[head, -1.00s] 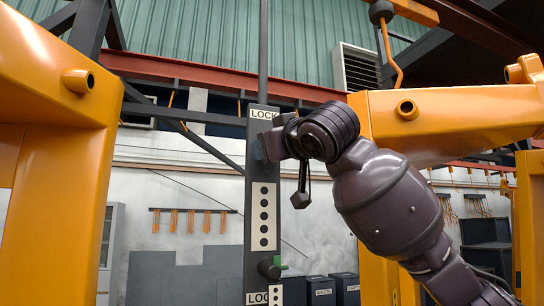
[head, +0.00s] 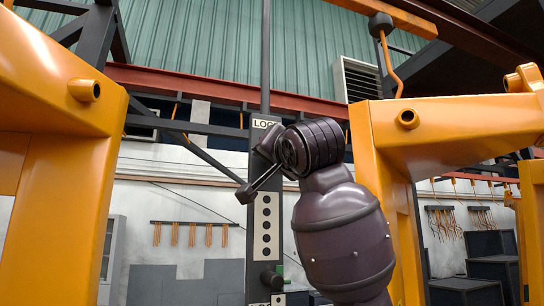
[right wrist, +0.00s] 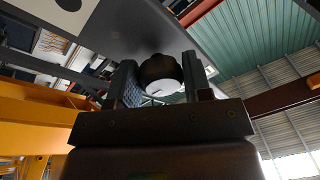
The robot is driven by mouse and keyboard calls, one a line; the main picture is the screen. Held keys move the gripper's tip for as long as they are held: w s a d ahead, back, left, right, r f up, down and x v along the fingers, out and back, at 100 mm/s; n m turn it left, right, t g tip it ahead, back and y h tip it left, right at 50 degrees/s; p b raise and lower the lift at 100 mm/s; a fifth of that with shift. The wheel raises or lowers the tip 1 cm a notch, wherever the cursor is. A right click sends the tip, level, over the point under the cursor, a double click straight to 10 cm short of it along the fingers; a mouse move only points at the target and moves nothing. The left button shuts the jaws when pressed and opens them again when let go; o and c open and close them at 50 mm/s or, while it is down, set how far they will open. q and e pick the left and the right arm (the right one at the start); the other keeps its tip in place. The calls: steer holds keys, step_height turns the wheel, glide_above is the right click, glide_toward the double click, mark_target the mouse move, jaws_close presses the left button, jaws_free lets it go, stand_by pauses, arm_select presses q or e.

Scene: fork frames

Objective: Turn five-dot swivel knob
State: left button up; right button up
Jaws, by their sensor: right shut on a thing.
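The dark upright post (head: 260,240) carries a white five-dot plate (head: 266,225) below a LOCK label (head: 265,124). In the right wrist view, a round dark knob with a pale end face (right wrist: 162,85) sits between the two fingers of my right gripper (right wrist: 158,75), which is shut on it. In the head view this knob is hidden behind my right wrist, which is in front of the post just below the LOCK label. My left gripper is not in view.
A second dark knob (head: 271,278) sticks out of the post lower down, above another LOCK label. Large orange frames stand to the left (head: 55,120) and right (head: 440,120). Orange tools hang on the back wall (head: 195,234).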

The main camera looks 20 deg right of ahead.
steer(key=shift+m, duration=0.7)
steer(key=o, duration=0.9)
steer(key=shift+s, duration=0.1)
steer(key=s, duration=0.3)
steer(key=s+f+b, duration=0.1)
steer(key=s, duration=0.3)
steer(key=s+f, duration=0.1)
steer(key=s, duration=0.2)
steer(key=shift+s+d+b, duration=0.15)
steer(key=shift+s+b, duration=0.1)
steer(key=shift+b, duration=0.05)
